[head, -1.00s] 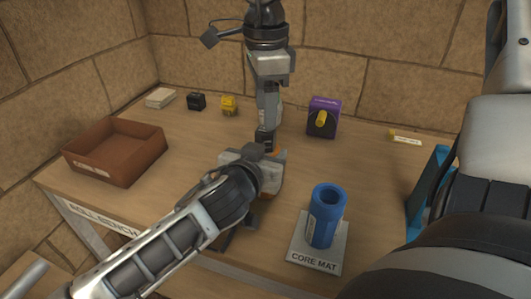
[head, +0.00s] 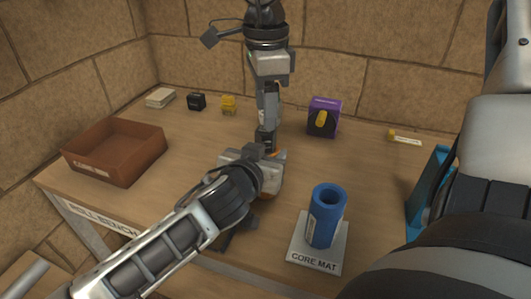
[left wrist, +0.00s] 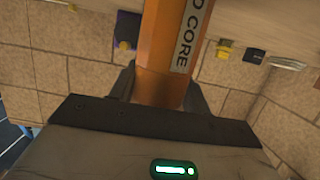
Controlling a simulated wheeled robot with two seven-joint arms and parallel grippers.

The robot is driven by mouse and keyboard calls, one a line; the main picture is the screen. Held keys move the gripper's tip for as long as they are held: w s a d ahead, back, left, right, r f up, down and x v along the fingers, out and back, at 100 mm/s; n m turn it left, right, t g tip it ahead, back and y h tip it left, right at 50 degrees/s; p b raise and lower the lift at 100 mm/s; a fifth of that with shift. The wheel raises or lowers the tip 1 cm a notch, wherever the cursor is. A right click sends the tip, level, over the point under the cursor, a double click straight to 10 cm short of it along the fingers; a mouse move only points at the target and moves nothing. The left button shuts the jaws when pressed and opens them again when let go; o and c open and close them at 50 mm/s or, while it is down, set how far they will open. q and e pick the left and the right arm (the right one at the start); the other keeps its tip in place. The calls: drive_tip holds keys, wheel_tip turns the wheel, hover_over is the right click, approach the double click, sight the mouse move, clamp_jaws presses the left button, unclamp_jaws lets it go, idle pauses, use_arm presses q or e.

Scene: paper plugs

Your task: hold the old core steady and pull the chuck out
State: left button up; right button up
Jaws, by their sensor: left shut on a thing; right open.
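The old core is an orange tube with a white label, seen in the left wrist view (left wrist: 165,45). My left gripper (left wrist: 160,95) is shut around it; in the head view this gripper (head: 262,160) covers nearly all of the core, leaving a small orange sliver. My right gripper (head: 266,142) comes down from above and is open, right over the left gripper at the core's upper end. I cannot make out the chuck; the grippers hide that spot.
A blue core (head: 325,218) stands on the core mat (head: 318,262) at the front. A brown bin (head: 115,165) is at left. A purple box (head: 324,108) with a yellow part, a black block (head: 196,101) and a yellow block (head: 228,104) stand at the back.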

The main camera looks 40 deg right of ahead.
drive_tip(key=shift+o, duration=0.2)
wheel_tip(320, 180, up, 5)
hover_over(262, 136)
drive_tip(key=d, duration=0.2)
drive_tip(key=shift+w+a+f, duration=0.1)
drive_tip(key=shift+w+f, duration=0.15)
drive_tip(key=shift+f, duration=1.15)
drive_tip(key=shift+w+f, duration=0.2)
drive_tip(key=shift+f, duration=1.2)
drive_tip(key=shift+f, duration=0.1)
drive_tip(key=shift+f, duration=1.9)
drive_tip(key=c, duration=1.2)
